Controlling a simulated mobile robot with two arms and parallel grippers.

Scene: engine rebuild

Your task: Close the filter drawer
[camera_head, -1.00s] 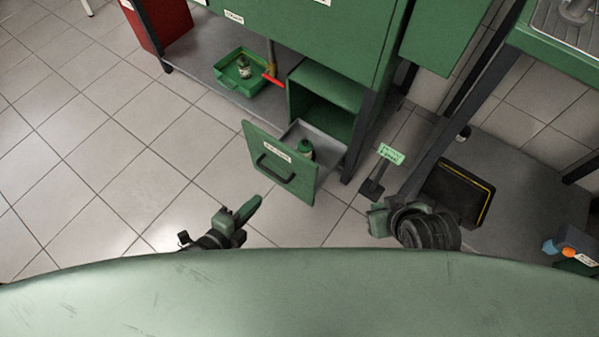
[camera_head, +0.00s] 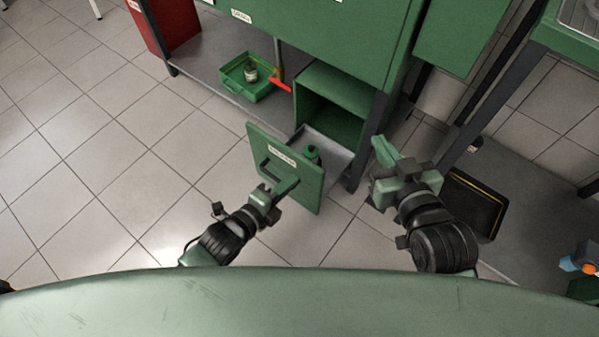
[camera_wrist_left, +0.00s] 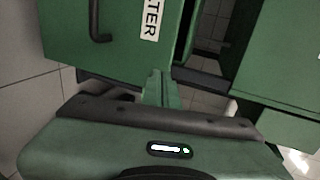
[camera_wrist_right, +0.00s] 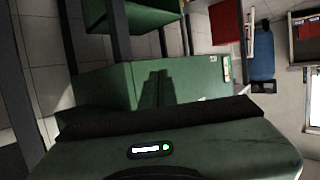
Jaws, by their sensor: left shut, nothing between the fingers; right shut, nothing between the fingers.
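The filter drawer (camera_head: 265,140) is pulled out of the low green cabinet (camera_head: 335,98), with a gap between its front and the cabinet. Its green front has a white label and a dark handle (camera_head: 268,172). A green bottle (camera_head: 312,154) stands inside it. The left wrist view shows the drawer front (camera_wrist_left: 115,45) close, with its handle and part of the label. My left gripper (camera_head: 292,184) is shut and empty, in front of the drawer front's lower part; I cannot tell whether it touches. My right gripper (camera_head: 382,148) is shut and empty, right of the drawer.
A green tray (camera_head: 262,95) with a bottle sits on the grey shelf at left. A dark cabinet leg (camera_head: 366,135) stands beside the drawer. A black, yellow-edged tray (camera_head: 470,203) lies at right. The floor left of the drawer is clear.

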